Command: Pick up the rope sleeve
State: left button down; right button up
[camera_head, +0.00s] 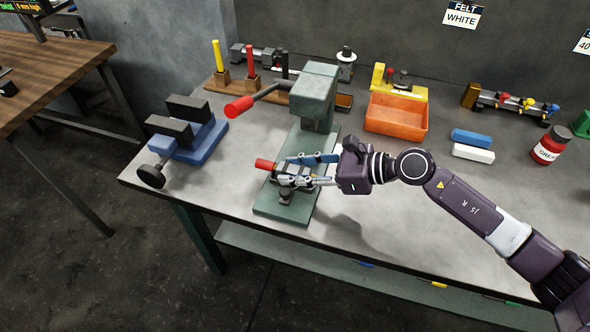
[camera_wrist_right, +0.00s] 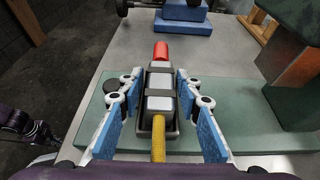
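A silvery piece with a red end and a yellow rod, which looks like the rope sleeve (camera_wrist_right: 159,85), sits in a dark holder (camera_wrist_right: 142,120) on the green base plate of a press. In the head view its red end (camera_head: 265,164) sticks out to the left. My right gripper (camera_wrist_right: 160,112) is open, with one blue-padded finger on each side of the holder and visible gaps between. In the head view the right gripper (camera_head: 308,170) hides part of the piece. I cannot tell which part alone is the sleeve.
The green press (camera_head: 314,95), with a red-tipped lever (camera_head: 239,107), stands just behind the holder. A blue vise (camera_head: 190,138) is to the left. An orange bin (camera_head: 396,117), blue and white blocks and a grease can (camera_head: 549,146) are farther right. The front right bench is clear.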

grip_shut()
dwell(0.3)
